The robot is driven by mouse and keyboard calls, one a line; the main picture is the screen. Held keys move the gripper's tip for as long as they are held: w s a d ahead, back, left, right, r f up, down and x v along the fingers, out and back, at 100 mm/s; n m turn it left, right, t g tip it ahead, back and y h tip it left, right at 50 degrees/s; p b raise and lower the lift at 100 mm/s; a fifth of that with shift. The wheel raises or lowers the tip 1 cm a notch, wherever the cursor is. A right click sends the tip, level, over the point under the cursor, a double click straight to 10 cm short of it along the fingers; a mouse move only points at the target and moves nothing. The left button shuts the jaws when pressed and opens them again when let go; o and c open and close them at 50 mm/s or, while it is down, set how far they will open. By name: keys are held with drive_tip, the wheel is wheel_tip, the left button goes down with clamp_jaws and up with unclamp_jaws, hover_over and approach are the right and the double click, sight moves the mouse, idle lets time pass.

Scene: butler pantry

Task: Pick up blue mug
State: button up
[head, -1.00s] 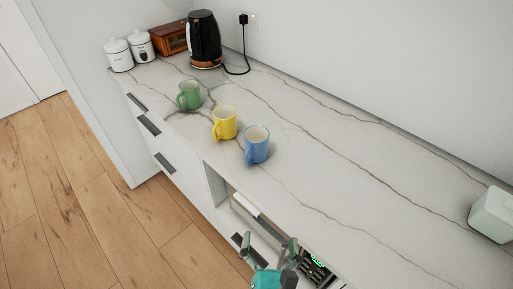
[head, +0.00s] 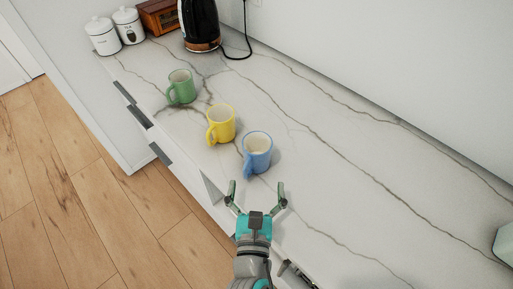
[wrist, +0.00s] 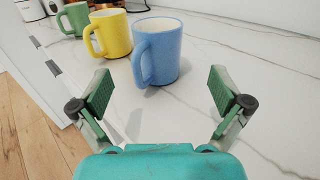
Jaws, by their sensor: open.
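The blue mug (head: 258,150) stands upright on the marble counter, nearest to me of three mugs in a row. Its handle points toward the front left. In the wrist view the blue mug (wrist: 159,50) is just beyond the fingertips, its handle toward me. My gripper (head: 257,190) is open and empty, a short way in front of the mug; its fingers (wrist: 163,92) are spread wide in the wrist view, and I see no contact with the mug.
A yellow mug (head: 221,124) stands close to the left of the blue one, with a green mug (head: 181,86) beyond. A black kettle (head: 200,22) and white canisters (head: 103,36) are at the back. The counter (head: 340,180) to the right is mostly clear.

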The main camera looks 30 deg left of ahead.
sight(257, 159)
drive_tip(key=x, duration=0.9)
drive_tip(key=shift+w+a+f, duration=0.15)
drive_tip(key=shift+a+f, duration=0.05)
drive_tip(key=c, duration=1.2)
drive_tip(key=shift+c, duration=1.1)
drive_tip(key=shift+r, duration=0.15)
